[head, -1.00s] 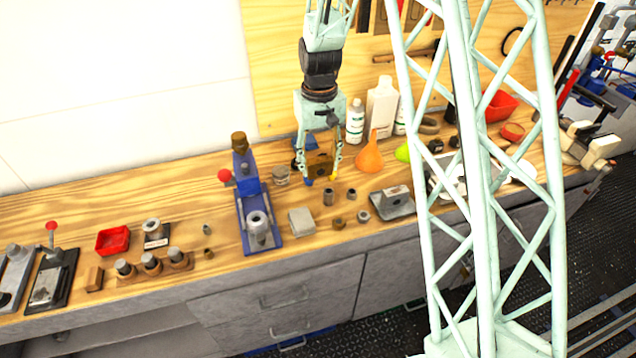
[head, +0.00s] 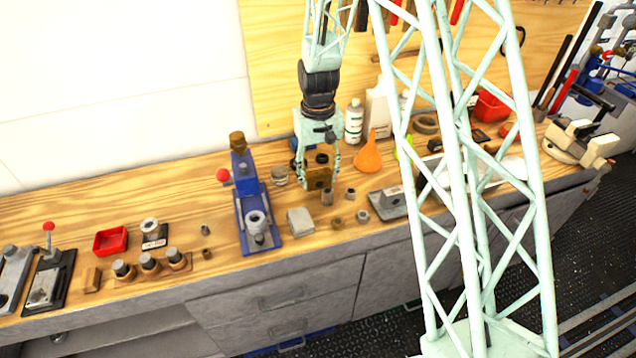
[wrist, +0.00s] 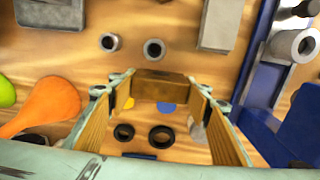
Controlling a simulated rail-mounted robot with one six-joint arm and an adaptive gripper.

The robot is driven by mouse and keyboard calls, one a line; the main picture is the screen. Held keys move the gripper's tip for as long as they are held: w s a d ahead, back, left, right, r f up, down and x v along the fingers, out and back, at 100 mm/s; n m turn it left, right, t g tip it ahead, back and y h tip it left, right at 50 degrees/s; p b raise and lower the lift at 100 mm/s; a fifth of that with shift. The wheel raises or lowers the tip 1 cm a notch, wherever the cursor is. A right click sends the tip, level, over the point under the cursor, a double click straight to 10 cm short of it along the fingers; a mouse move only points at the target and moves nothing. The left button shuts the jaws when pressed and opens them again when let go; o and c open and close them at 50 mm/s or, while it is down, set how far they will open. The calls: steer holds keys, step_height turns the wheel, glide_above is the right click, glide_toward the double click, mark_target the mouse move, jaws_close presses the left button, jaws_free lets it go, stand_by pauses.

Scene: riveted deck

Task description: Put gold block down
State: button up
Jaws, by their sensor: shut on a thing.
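My gripper (head: 319,172) points down over the wooden bench (head: 175,207) and is shut on the block, one finger at each side. The block is at or just above the bench top; I cannot tell if it touches. In the wrist view my gripper (wrist: 158,125) frames a brown edge of the block (wrist: 160,80), and much of the block's outline is unclear there.
Close in front are small metal collars (head: 350,193), a grey block (head: 300,221) and a grey bracket (head: 391,203). A blue press (head: 246,200) stands left. An orange funnel (head: 368,156) and white bottles (head: 354,122) stand right and behind. Bare bench lies farther left.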

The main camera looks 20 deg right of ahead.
mark_target(318, 183)
steer(key=shift+f, duration=1.35)
steer(key=shift+f, duration=0.2)
steer(key=o, duration=1.1)
steer(key=shift+r, duration=0.25)
step_height(318, 183, up, 10)
steer(key=shift+p, duration=0.4)
steer(key=shift+r, duration=0.95)
